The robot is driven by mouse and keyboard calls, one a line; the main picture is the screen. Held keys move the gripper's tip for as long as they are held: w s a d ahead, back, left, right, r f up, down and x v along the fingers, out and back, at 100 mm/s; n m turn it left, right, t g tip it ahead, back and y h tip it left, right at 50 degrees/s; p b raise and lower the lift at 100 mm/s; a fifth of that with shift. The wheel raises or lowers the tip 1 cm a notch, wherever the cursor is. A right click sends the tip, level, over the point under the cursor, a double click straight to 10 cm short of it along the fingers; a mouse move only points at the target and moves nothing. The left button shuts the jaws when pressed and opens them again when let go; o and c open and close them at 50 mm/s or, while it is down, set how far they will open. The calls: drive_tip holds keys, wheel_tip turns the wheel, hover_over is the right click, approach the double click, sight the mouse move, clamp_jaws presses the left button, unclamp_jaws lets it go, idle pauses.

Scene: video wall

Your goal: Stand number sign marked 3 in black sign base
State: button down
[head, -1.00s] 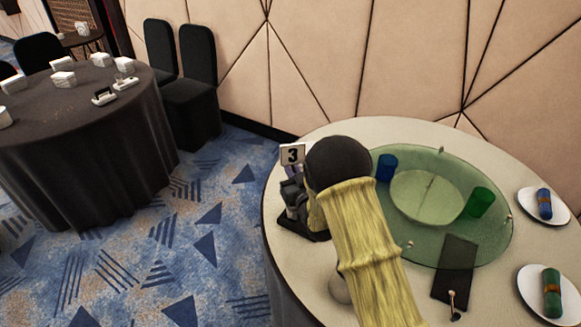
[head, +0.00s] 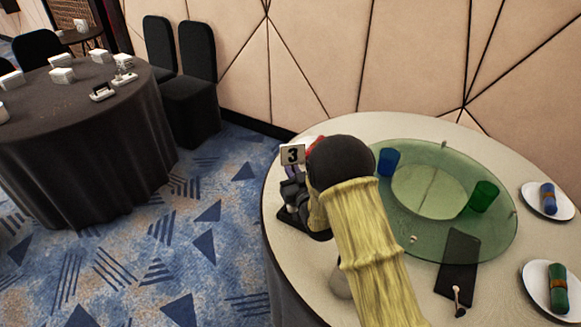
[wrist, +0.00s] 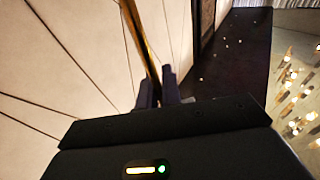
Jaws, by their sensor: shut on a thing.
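The number sign marked 3 (head: 292,154), a small white plate with a black digit, stands upright at the left edge of the round table in the head view. My gripper (head: 291,176) is shut on the sign just below its plate; my arm covers much of this area. In the wrist view, my gripper's fingers (wrist: 163,88) are close together, and the sign cannot be clearly made out there. A flat black piece (head: 320,236) shows on the table under my gripper. It may be the black sign base, but my wrist and arm partly hide it, so I cannot tell whether the sign touches it.
The pale round table (head: 410,125) carries a green glass turntable (head: 470,245), a blue cup (head: 388,162), a green cup (head: 483,196) and a black mat (head: 459,250). Two plates with rolled napkins lie at right. A dark-clothed table (head: 80,140) stands at left.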

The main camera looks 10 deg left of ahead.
drive_tip(key=shift+f+b, duration=2.2)
drive_tip(key=c, duration=1.5)
unclamp_jaws()
